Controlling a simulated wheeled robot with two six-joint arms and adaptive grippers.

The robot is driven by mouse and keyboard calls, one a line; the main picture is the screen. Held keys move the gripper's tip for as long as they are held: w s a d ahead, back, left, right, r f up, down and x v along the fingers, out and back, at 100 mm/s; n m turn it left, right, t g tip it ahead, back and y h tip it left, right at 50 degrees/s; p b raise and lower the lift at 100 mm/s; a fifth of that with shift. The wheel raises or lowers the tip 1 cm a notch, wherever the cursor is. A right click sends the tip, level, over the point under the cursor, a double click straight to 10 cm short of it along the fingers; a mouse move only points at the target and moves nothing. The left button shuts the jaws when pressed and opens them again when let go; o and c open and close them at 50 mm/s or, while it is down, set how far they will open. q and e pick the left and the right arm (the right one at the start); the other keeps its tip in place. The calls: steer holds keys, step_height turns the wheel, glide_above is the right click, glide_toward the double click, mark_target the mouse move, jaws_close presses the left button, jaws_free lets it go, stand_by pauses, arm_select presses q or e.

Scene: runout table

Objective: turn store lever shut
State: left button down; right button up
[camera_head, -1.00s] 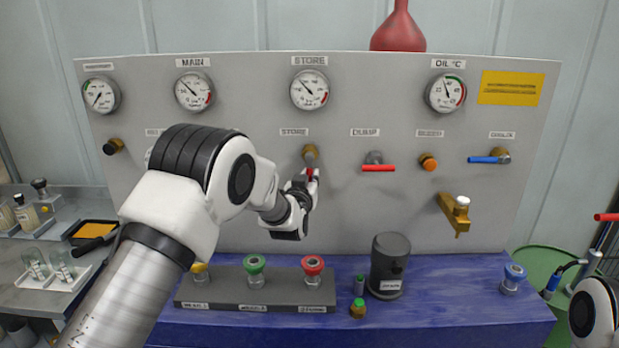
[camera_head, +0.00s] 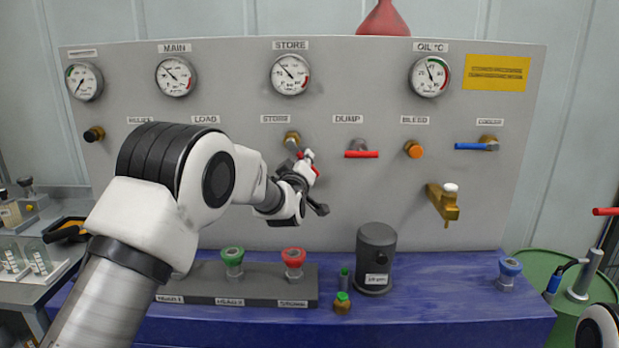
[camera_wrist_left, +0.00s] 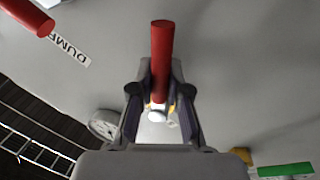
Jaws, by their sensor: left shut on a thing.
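The store lever has a brass valve body (camera_head: 292,138) under the STORE label in the head view. Its red handle (camera_head: 315,171) slants down and to the right, mostly covered by my gripper. My left gripper (camera_head: 308,162) is at the handle, its fingers around it. In the left wrist view the red handle (camera_wrist_left: 162,50) stands between the two fingers of the left gripper (camera_wrist_left: 160,95), which are shut on it. My right gripper is out of view; only part of the right arm shows at the lower right.
The dump lever (camera_head: 362,154) with a red handle is close to the right of my gripper. A brass spigot (camera_head: 443,204) sticks out further right. Below, a dark grey canister (camera_head: 376,262) and a block with knobs (camera_head: 230,290) stand on the blue bench (camera_head: 440,290).

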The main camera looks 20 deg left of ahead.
arm_select(q)
steer(key=shift+w+d+r+n+b, duration=0.1)
steer(key=shift+d+n+b, duration=0.3)
steer(key=shift+n+b, duration=0.5)
steer(key=n+b, duration=0.1)
steer(key=r+n+y, duration=0.1)
steer(key=n, duration=0.1)
steer(key=n+b, duration=0.1)
steer(key=shift+w+d+r+n+t+y+b, duration=0.1)
steer(key=shift+d+r+n+t+y+b, duration=0.2)
steer(key=shift+d+y+b, duration=0.1)
steer(key=r+n+b, duration=0.1)
steer(key=n, duration=0.1)
steer(key=n+y+b, duration=0.1)
steer(key=n, duration=0.1)
steer(key=shift+d+r, duration=0.15)
steer(key=shift+r, duration=0.25)
steer(key=shift+r+n, duration=0.35)
steer(key=shift+n, duration=0.45)
steer(key=shift+r, duration=0.15)
steer(key=c, duration=1.1)
jaws_free()
steer(key=shift+w, duration=0.1)
steer(key=shift+w+f, duration=0.1)
steer(key=shift+f, duration=0.1)
